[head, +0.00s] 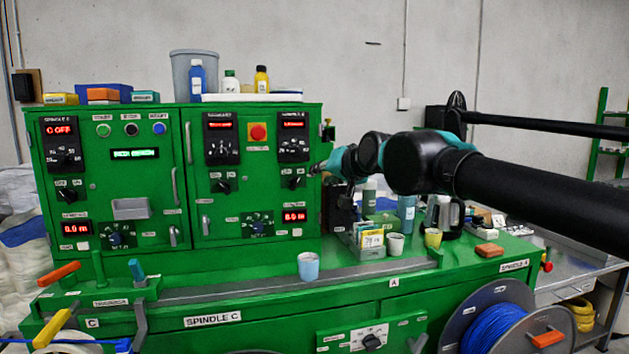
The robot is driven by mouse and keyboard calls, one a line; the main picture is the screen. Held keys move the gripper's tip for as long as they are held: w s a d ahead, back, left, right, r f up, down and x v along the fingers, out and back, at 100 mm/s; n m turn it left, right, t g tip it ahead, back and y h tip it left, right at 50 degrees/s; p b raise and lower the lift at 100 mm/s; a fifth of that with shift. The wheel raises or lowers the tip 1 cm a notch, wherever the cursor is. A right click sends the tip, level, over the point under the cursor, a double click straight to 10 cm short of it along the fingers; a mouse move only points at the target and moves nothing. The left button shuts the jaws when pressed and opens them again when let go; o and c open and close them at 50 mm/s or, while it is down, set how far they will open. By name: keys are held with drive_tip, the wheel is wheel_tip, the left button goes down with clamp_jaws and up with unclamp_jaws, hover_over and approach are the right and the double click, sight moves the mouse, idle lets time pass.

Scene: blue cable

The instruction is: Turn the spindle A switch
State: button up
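A green control cabinet (155,190) stands on a green bench. A black rotary switch (296,183) sits at its right side, below the right-hand black dial panel (292,137); the small label above that panel is not clearly legible. The bench's right end carries a "SPINDLE A" label (514,266). My gripper (316,169) reaches in from the right, with its tip close to the right of this switch. I cannot tell whether it touches the switch. The fingers are small and seen side-on, so their opening is unclear.
Similar switches are at the middle (222,186) and left (68,195) of the cabinet. A red button (258,132) is left of the right dial panel. A blue cable spool (492,325) is at the lower right.

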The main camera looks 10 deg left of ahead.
approach(297, 183)
drive_tip(key=x, duration=0.9)
drive_tip(key=shift+a, duration=0.1)
clamp_jaws()
idle(0.3)
